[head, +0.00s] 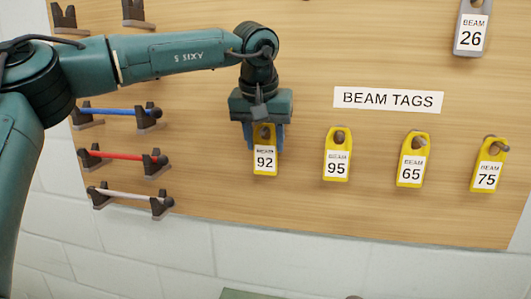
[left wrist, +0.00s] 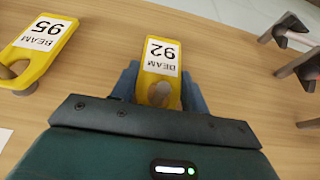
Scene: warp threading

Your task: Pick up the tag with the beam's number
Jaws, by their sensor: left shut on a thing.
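The grey tag reading BEAM 26 (head: 471,28) hangs at the upper right of the wooden board in the head view. Below the BEAM TAGS sign hang yellow tags numbered 92 (head: 265,163), 95 (head: 337,155), 65 (head: 411,160) and 75 (head: 488,166). My left gripper (head: 264,138) is at the 92 tag, its blue fingers shut on the tag's sides near the top. In the left wrist view the 92 tag (left wrist: 161,60) sits between the fingers, over its peg. The 95 tag (left wrist: 42,45) is beside it there. My right gripper is out of view.
The BEAM TAGS sign (head: 388,99) is fixed above the yellow tags. At the board's left, dark brackets hold a blue rod (head: 110,112), a red rod (head: 120,156) and a white rod (head: 130,196). Bare board (head: 330,215) lies below the tags.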

